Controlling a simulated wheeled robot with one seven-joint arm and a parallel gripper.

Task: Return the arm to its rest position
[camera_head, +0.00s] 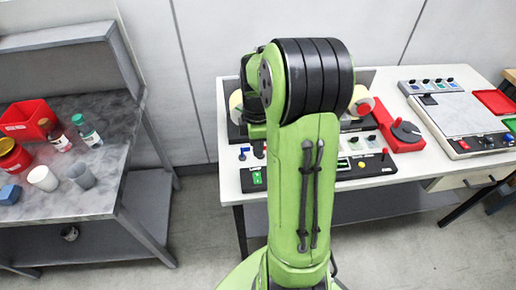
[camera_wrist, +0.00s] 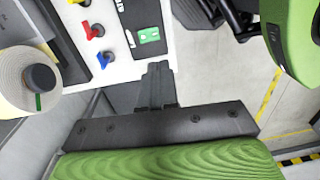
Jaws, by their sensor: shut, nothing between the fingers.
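My green arm rises in the middle of the head view and blocks much of the rewinder behind it. My gripper (camera_wrist: 157,85) shows in the wrist view, with its dark fingers together and nothing between them. It is in the air close to the front edge of the white table. The label rewinder (camera_head: 360,170) stands on the white table (camera_head: 230,185), partly covered by my arm. A label roll (camera_wrist: 25,80) on it shows at the left of the wrist view.
A grey bench (camera_head: 100,205) at left holds a red bin (camera_head: 28,121), bottles and cups. A red device (camera_head: 398,130) and a panel with a grey plate (camera_head: 460,115) stand on the table's right side. The floor (camera_head: 200,230) between bench and table is clear.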

